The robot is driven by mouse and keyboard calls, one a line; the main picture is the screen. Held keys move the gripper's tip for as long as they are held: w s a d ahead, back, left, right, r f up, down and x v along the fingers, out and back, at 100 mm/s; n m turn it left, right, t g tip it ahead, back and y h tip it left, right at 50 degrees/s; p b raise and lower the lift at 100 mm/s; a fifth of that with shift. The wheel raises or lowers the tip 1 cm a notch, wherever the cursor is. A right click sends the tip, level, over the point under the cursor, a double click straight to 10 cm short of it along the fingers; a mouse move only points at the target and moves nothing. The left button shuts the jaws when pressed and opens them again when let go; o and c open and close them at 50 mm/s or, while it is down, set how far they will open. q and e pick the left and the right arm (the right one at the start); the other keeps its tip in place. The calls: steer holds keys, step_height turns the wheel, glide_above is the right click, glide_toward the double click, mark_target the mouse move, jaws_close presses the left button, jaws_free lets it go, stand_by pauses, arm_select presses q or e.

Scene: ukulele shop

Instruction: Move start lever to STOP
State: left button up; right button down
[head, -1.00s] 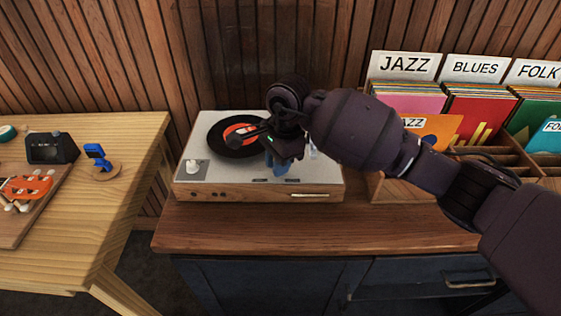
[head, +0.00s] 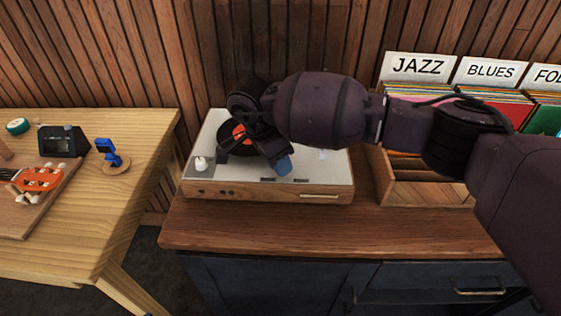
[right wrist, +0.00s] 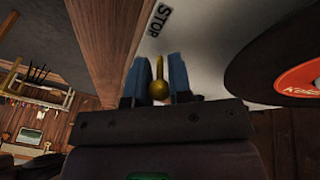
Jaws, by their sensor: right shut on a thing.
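The record player (head: 230,185) stands on the wooden cabinet top (head: 310,232), with a black record with an orange label (head: 239,133) on it. My right gripper (head: 284,166) is low over the player's front part, to the right of the record. In the right wrist view, the right gripper's blue fingers (right wrist: 158,68) are shut on the start lever (right wrist: 158,88), a thin gold stem with a ball end. The STOP label (right wrist: 165,18) shows on the pale deck just beyond the fingers. In the head view the lever is hidden by my gripper. My left gripper is not in view.
A wooden record crate (head: 432,194) with JAZZ and BLUES dividers stands right of the player, partly behind my right arm. At left, a light wooden table (head: 130,150) holds a blue device on a stand (head: 107,150), a dark box (head: 60,141) and an orange ukulele headstock (head: 40,179).

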steer(key=c, duration=1.3)
jaws_free()
steer(key=shift+r, duration=0.1)
steer(key=v, duration=1)
steer(key=shift+a+r, duration=0.15)
steer(key=shift+r, duration=0.1)
